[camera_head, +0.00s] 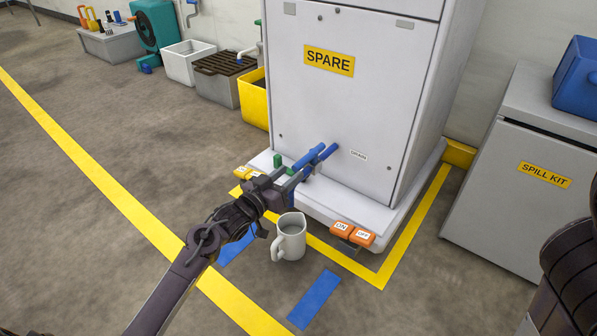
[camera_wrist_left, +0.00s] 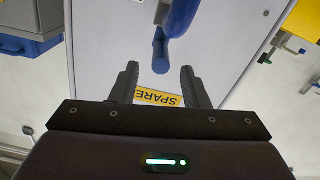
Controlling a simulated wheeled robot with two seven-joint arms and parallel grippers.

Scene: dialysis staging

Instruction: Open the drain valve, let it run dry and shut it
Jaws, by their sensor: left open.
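The drain valve (camera_head: 308,157) is blue, with a bar-like part jutting from the lower front of the white SPARE cabinet (camera_head: 350,105), beside a small drain label. My left gripper (camera_head: 293,179) is at the valve with its fingers apart. In the left wrist view the blue valve (camera_wrist_left: 160,55) ends in line with the gap between the fingertips (camera_wrist_left: 159,72); I cannot tell whether they touch it. A grey-white jug (camera_head: 290,238) stands upright on the floor below my left gripper. Whether liquid flows is not visible. My right gripper is out of view.
A SPILL KIT cabinet (camera_head: 505,180) with a blue container (camera_head: 578,80) stands right. A yellow bin (camera_head: 254,100) and other bins stand left. Floor at left is clear, with yellow lines.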

